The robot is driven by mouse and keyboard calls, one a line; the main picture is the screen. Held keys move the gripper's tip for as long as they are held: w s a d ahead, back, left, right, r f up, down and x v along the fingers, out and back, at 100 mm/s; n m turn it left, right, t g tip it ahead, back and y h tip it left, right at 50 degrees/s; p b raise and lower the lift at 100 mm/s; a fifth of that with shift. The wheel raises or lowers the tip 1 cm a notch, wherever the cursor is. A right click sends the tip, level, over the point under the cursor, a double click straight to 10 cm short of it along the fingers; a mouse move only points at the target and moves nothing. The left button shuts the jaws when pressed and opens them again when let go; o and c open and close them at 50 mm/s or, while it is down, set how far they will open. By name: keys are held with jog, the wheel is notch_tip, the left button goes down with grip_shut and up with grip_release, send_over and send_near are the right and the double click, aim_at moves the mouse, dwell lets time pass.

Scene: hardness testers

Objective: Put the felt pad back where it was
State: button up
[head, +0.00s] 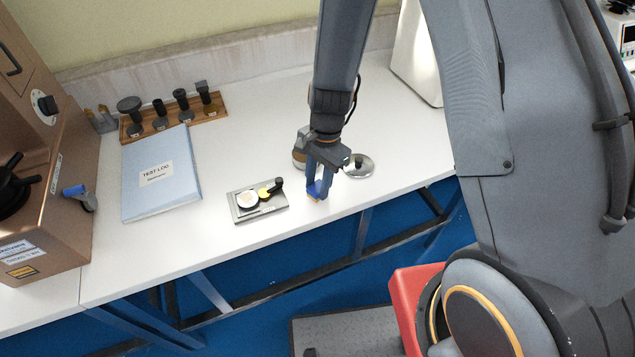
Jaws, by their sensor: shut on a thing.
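My gripper (317,190) points down over the front part of the white bench, right of a small grey tray. It is shut on a small blue piece with an orange-tan lower edge (314,199), low over the bench top. I cannot tell whether this piece is the felt pad or whether it touches the bench. No other thing is clearly a felt pad.
A round metal disc (359,166) and a partly hidden round item (299,155) are close to my gripper. A blue test log binder (160,175), a wooden rack (215,110) and a brown tester (50,235) stand left. The bench's front edge is near.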

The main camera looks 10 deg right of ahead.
jog(key=shift+f, duration=0.15)
jog(key=o, duration=1.1)
notch_tip(320, 180, up, 11)
jog(key=w+d+b, duration=0.1)
jog(key=b, duration=0.1)
jog(key=s+d+r+n+t, duration=0.1)
jog(key=s+d+r+n, duration=0.2)
jog(key=s+d+n, duration=0.1)
jog(key=s+d+r+n+t+h, duration=0.1)
jog(key=s+d+r+n, duration=0.2)
jog(key=d+n, duration=0.3)
jog(key=shift+s+d+t, duration=0.3)
jog(key=shift+s+d, duration=0.45)
jog(key=shift+d, duration=0.1)
